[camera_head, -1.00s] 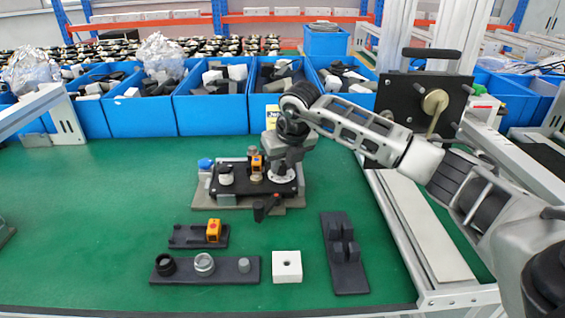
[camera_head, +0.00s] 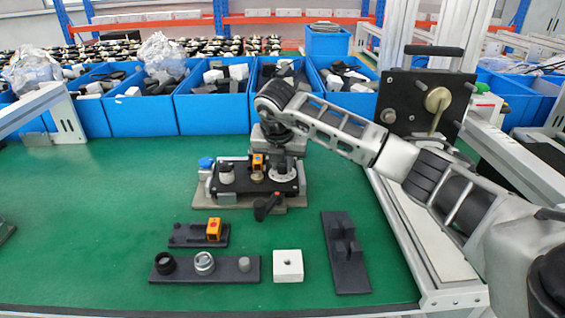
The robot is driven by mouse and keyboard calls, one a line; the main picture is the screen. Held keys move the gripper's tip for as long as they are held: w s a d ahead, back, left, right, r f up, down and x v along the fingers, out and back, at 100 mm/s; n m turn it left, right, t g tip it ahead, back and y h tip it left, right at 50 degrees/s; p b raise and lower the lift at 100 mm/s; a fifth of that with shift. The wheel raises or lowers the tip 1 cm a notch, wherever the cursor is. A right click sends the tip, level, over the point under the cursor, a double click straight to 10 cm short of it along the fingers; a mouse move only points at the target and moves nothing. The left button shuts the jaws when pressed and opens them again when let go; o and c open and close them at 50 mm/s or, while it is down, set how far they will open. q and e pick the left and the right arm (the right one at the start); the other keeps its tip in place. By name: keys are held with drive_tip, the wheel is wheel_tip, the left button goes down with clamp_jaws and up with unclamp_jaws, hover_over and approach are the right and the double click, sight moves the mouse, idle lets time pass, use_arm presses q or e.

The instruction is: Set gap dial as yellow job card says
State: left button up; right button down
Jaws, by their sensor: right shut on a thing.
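The coder fixture (camera_head: 245,183) is a black plate on a grey base at the table's middle. Its pale round dial (camera_head: 284,178) sits at the right end; I cannot read its marks. My right gripper (camera_head: 281,168) points down over this dial and is shut on the knob at its centre; the fingers and knob are mostly hidden by the wrist. The yellow job card is hidden behind my right arm.
In front lie a holder with an orange block (camera_head: 213,230), a dark strip with rings (camera_head: 205,268), a white block (camera_head: 288,266) and a dark bracket (camera_head: 344,253). Blue bins (camera_head: 212,115) line the back.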

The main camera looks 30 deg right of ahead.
drive_tip(key=shift+r+m, duration=0.1)
drive_tip(key=shift+m, duration=0.3)
drive_tip(key=c, duration=1.2)
unclamp_jaws()
drive_tip(key=shift+c, duration=0.2)
use_arm(q)
drive_tip(key=shift+s+p, duration=0.15)
drive_tip(key=shift+p, duration=0.4)
use_arm(e)
drive_tip(key=v, duration=1.6)
drive_tip(key=shift+a, duration=0.15)
drive_tip(key=shift+w, duration=0.1)
